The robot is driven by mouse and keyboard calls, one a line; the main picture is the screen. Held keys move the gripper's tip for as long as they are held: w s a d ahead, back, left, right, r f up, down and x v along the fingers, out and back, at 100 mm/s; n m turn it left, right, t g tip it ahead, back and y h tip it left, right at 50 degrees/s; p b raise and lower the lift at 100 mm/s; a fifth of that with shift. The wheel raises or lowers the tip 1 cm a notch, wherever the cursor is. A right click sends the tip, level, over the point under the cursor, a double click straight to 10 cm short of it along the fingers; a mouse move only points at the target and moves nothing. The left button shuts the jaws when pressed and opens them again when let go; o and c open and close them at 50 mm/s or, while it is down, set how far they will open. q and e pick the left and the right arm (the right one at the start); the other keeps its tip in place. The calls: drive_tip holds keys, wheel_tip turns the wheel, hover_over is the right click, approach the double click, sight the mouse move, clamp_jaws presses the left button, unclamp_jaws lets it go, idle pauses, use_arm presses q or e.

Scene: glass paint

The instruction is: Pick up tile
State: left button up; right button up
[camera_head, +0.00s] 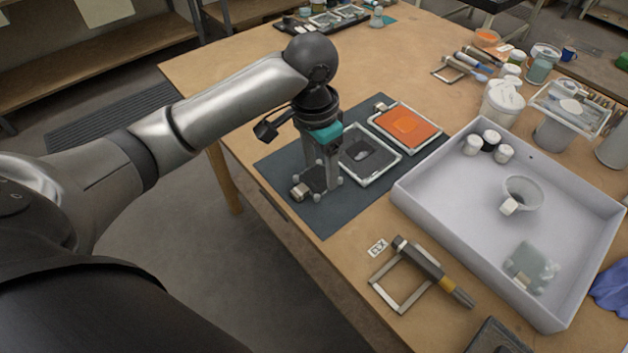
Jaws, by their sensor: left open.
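My left gripper (320,182) points down over the dark mat (325,222) and is open. A dark tile-like piece with small pale corner knobs lies at its fingertips and is partly hidden by the fingers. I cannot tell whether the fingers touch it. A dark grey framed tile (385,157) lies just right of the gripper, with a lighter patch on it. An orange framed tile (422,121) lies further back on the mat. A translucent tile (530,266) lies in the white tray (440,208). My right gripper is not in view.
The tray also holds a white cup (523,190) and several small jars. A frame with a handled tool (420,262) lies near the front edge. Tubs, brushes and a rack (572,103) crowd the back right.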

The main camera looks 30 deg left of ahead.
use_arm(q)
drive_tip(key=w+a+r+n, duration=0.1)
drive_tip(key=w+a+r, duration=0.1)
drive_tip(key=a+r, duration=0.3)
drive_tip(key=b, duration=0.1)
hover_over(299, 190)
drive_tip(key=shift+g+y, duration=0.3)
drive_tip(key=f, duration=1)
drive_tip(key=shift+w+d, duration=0.3)
drive_tip(key=shift+w, duration=0.1)
drive_tip(key=f, duration=0.2)
drive_tip(key=s+f, duration=0.1)
drive_tip(key=f, duration=0.1)
drive_tip(key=shift+a+f+b, duration=0.1)
drive_tip(key=shift+a+b, duration=0.2)
drive_tip(key=shift+f, duration=0.5)
clamp_jaws()
